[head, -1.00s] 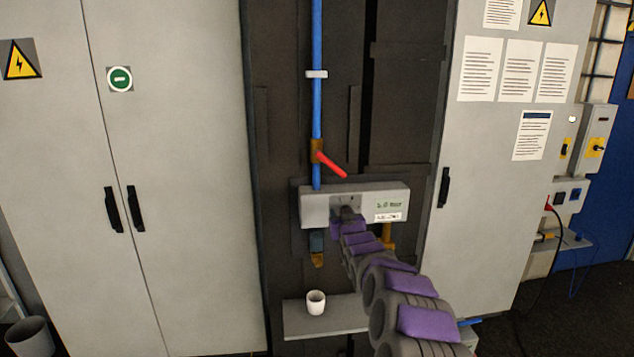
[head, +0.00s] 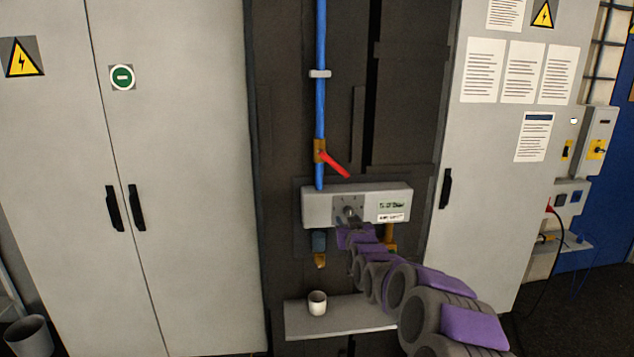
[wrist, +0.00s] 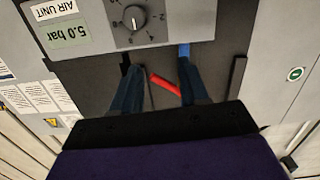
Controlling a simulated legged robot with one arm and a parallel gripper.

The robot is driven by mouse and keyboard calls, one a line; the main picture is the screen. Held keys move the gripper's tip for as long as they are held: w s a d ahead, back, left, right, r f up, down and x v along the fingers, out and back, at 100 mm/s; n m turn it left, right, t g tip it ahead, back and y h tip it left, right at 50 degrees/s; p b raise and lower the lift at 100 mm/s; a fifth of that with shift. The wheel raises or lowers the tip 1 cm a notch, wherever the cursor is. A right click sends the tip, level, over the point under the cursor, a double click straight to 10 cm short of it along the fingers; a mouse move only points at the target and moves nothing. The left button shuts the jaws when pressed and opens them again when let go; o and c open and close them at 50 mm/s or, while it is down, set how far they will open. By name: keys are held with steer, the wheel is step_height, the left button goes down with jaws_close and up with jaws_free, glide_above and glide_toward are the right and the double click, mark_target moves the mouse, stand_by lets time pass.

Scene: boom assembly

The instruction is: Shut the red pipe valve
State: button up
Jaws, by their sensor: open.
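The red valve handle (head: 334,165) is on the brass valve body (head: 319,150) of the blue vertical pipe (head: 319,105). It slants down to the right, away from the pipe line. My gripper (wrist: 162,75) is open and empty. In the wrist view, which is upside down, the red handle (wrist: 165,84) shows between the two dark fingers, but I cannot tell the distance; no contact is clear. In the head view my arm's end is low in front of the air unit, below the handle, and the fingers cannot be made out there.
The grey air unit (head: 318,207) with a dial (head: 349,211) and a 5.0 bar display is below the valve. A white cup (head: 317,303) stands on a small shelf (head: 375,318) lower down. Grey cabinets (head: 190,110) flank the dark panel on both sides.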

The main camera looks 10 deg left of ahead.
steer(key=d+v, duration=0.2)
steer(key=v, duration=1.1)
steer(key=shift+w, duration=0.3)
